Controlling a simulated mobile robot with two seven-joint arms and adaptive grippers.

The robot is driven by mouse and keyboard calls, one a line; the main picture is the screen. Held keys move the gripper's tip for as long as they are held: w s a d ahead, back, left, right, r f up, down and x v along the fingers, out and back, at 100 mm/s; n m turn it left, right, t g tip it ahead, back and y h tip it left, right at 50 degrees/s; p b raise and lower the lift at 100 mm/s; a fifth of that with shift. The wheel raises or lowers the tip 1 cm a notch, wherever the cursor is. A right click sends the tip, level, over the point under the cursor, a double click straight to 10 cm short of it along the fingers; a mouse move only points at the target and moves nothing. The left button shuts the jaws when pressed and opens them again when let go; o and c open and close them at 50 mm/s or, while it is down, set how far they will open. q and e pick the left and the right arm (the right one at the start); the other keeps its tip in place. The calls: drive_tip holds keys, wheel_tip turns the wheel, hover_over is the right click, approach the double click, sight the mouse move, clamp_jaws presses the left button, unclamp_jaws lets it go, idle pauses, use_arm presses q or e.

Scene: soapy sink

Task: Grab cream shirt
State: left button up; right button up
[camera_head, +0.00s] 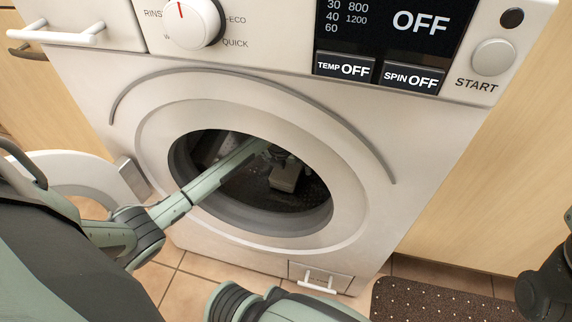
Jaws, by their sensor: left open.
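My left arm reaches through the round door opening of the washing machine (255,95). My left gripper (283,168) is inside the dark drum (305,200) and is open. A small pale, blocky shape shows at the gripper. I cannot tell whether it is part of the gripper or something in the drum. I cannot make out a cream shirt; the drum's inside is dim and partly hidden by my arm. My right gripper cannot be made out.
The machine's round door (70,168) stands open at the left, beside my left arm. The panel display (405,30) reads OFF. A brown dotted mat (440,302) lies on the tiled floor at lower right. Wooden cabinet fronts (500,190) flank the machine.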

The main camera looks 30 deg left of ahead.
use_arm(q)
drive_tip(key=shift+f, duration=0.1)
drive_tip(key=c, duration=1.4)
drive_tip(key=shift+o, duration=0.2)
drive_tip(key=shift+w+r, duration=0.1)
drive_tip(key=shift+r, duration=0.1)
